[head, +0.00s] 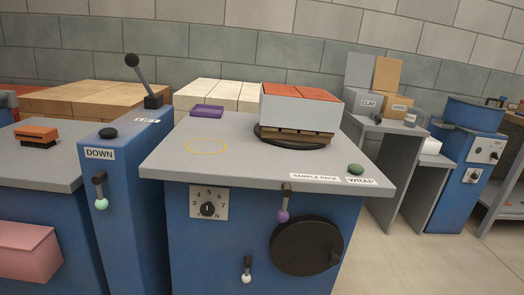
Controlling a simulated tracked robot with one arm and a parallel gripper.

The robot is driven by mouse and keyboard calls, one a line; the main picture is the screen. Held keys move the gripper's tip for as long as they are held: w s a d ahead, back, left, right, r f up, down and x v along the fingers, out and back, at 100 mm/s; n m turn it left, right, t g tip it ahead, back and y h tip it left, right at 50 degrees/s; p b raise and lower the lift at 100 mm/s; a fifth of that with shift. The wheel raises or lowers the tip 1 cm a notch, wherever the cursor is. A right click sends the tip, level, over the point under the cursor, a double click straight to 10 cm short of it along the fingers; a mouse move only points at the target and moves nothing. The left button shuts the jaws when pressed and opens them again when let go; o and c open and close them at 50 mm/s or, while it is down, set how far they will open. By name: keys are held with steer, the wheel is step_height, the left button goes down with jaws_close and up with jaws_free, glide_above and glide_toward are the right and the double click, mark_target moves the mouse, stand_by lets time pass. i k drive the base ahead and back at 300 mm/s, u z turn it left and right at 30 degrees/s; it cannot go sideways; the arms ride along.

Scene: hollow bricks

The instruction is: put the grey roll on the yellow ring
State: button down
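The yellow ring (206,146) is a thin flat outline on the left part of the grey bench top (180,172). Nothing stands inside it. I cannot make out a grey roll for certain. My gripper is not in view.
On the bench, red-topped bricks in a pale wrap (300,108) sit on a dark turntable right of the ring. A lever (143,82) rises at left.

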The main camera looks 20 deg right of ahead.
mark_target(205, 145)
steer(key=z, duration=0.45)
steer(key=i, duration=1)
steer(key=u, duration=0.05)
